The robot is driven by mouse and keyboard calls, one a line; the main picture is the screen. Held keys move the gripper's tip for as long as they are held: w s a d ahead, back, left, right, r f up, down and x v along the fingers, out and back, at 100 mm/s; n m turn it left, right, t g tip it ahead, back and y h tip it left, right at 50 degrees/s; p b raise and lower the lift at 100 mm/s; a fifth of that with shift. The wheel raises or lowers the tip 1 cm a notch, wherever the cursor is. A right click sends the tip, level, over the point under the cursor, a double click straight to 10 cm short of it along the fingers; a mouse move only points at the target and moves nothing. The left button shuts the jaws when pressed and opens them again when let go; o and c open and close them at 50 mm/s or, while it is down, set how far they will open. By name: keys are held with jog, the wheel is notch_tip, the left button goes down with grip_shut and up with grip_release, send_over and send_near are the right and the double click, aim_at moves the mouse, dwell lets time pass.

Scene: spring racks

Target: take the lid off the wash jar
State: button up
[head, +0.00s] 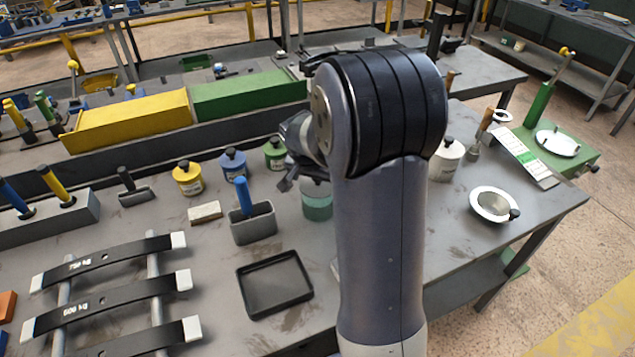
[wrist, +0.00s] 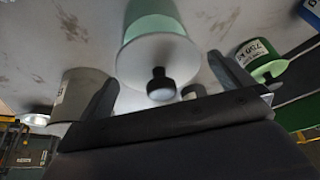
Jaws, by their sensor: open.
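The wash jar, a pale green see-through jar (head: 317,207), stands on the bench, partly hidden behind my arm in the head view. In the wrist view its green body (wrist: 152,20) shows at the top, with a pale round lid (wrist: 150,52) on it. A black knob (wrist: 160,84) sticks out from the lid. My gripper (wrist: 162,76) is open, with the knob between its two spread fingers and no visible contact. In the head view my gripper (head: 292,172) is just above and left of the jar, partly hidden by my arm.
Green (head: 275,155), blue (head: 233,166) and yellow (head: 187,180) knobbed tins stand left of the jar. A white knobbed jar (head: 446,163) and a metal bowl (head: 482,206) are to the right. A black tray (head: 243,292) lies in front, left of my arm.

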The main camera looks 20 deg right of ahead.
jog(key=c, duration=0.8)
